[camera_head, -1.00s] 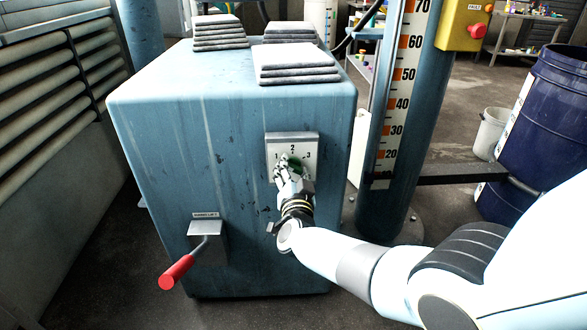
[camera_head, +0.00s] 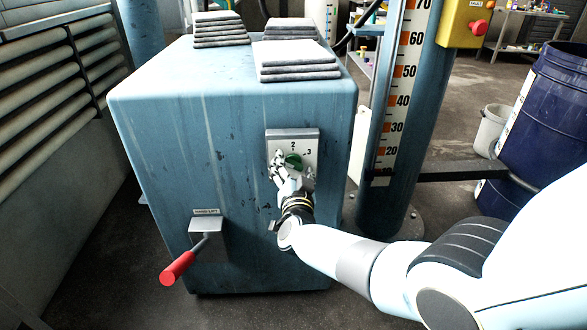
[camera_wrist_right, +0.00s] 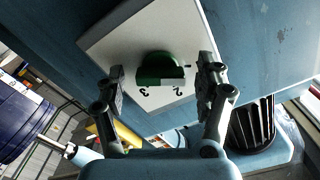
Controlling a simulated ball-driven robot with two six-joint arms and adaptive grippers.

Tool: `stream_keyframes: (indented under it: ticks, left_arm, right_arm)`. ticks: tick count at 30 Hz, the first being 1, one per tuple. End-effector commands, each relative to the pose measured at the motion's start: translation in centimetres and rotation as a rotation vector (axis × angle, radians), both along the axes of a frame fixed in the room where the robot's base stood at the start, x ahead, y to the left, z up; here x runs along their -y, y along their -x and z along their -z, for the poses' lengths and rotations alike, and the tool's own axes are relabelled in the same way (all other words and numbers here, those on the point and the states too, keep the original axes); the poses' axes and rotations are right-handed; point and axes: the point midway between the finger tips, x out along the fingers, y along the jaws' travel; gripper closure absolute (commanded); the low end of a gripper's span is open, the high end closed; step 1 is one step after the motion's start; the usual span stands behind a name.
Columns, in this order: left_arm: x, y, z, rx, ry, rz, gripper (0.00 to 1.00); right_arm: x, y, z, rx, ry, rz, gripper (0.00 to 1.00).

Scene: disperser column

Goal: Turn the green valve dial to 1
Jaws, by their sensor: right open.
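The green valve dial (camera_head: 293,160) sits on a pale plate (camera_head: 308,142) on the front of the blue cabinet. My right gripper (camera_head: 291,172) is open, one finger on each side of the dial. In the wrist view (camera_wrist_right: 162,78) gaps show between the dial and both fingers. The dial's exact setting is hard to tell. My left gripper is out of view.
A red-handled lever (camera_head: 178,268) sticks out low on the cabinet (camera_head: 180,130), left of the plate. Stacked grey pads (camera_head: 295,63) lie on top. A column with a number scale (camera_head: 400,100) stands close on the right, with a blue barrel (camera_head: 555,120) beyond.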

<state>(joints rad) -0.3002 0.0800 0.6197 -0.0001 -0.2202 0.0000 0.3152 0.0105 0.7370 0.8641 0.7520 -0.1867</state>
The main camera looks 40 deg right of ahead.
Motion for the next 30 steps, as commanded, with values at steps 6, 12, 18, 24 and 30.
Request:
stream_keyframes:
  ticks: [6,12,18,24,30]
  left_arm:
    - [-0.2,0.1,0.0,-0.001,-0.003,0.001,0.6]
    - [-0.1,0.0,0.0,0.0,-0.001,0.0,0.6]
    - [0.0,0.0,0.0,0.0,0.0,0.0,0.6]
    - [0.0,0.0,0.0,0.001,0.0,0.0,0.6]
    - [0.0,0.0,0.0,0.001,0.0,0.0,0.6]
  right_arm:
    - [-0.4,0.6,0.1,0.0,0.0,0.0,0.29]
    - [-2.3,3.8,0.1,0.0,-0.002,0.0,0.29]
    - [-4.6,7.5,0.1,0.0,-0.002,0.0,0.29]
    - [-6.0,9.8,0.1,-0.002,-0.001,0.0,0.29]
    - [-6.3,10.3,0.0,0.0,0.0,0.0,0.29]
